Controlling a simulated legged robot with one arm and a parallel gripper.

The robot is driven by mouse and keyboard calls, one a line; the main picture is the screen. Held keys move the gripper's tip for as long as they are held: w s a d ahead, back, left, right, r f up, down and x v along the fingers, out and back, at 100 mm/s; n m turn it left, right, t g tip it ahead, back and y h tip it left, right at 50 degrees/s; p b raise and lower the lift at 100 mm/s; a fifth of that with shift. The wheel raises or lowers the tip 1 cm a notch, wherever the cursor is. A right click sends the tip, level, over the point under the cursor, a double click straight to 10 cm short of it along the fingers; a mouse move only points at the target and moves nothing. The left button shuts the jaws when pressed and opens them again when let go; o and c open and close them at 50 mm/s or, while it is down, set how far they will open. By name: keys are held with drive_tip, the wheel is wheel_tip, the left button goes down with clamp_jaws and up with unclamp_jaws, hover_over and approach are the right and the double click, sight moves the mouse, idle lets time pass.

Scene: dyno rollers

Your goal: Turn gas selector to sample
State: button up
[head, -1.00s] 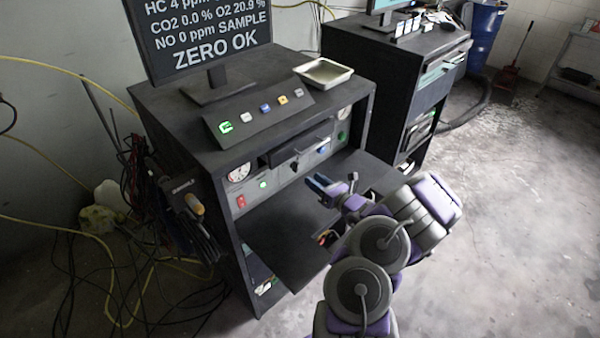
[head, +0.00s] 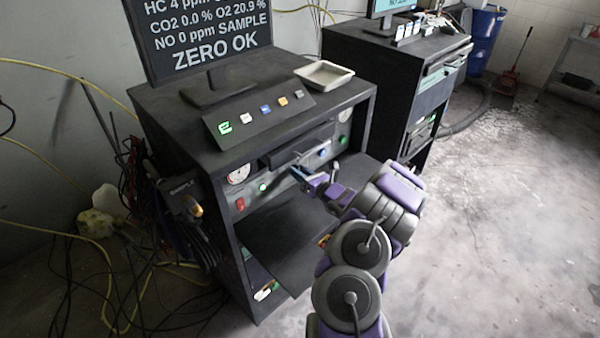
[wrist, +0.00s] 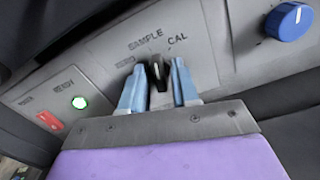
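The gas selector is a small black knob (wrist: 157,72) on the grey panel in the wrist view. The labels SAMPLE and CAL are legible above it, with a blurred third label at the left. A pale mark on the knob points roughly up, towards SAMPLE. My gripper (wrist: 159,66) is open, with one blue finger on each side of the knob and a visible gap to it. In the head view my gripper (head: 297,172) is at the cabinet's front panel and hides the selector. The monitor (head: 200,35) reads SAMPLE and ZERO OK.
A blue knob (wrist: 289,21) is at the right of the panel, a red switch (wrist: 49,121) and lit green button (wrist: 79,103) at the left. A dark shelf (head: 285,235) juts out below. A handle-like bar (head: 300,145) sits above the selector. Open floor lies to the right.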

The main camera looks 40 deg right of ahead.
clamp_jaws()
drive_tip(key=shift+r+n, duration=0.1)
drive_tip(key=shift+n, duration=1.3)
drive_tip(key=shift+o, duration=1.2)
unclamp_jaws()
drive_tip(key=shift+d, duration=0.1)
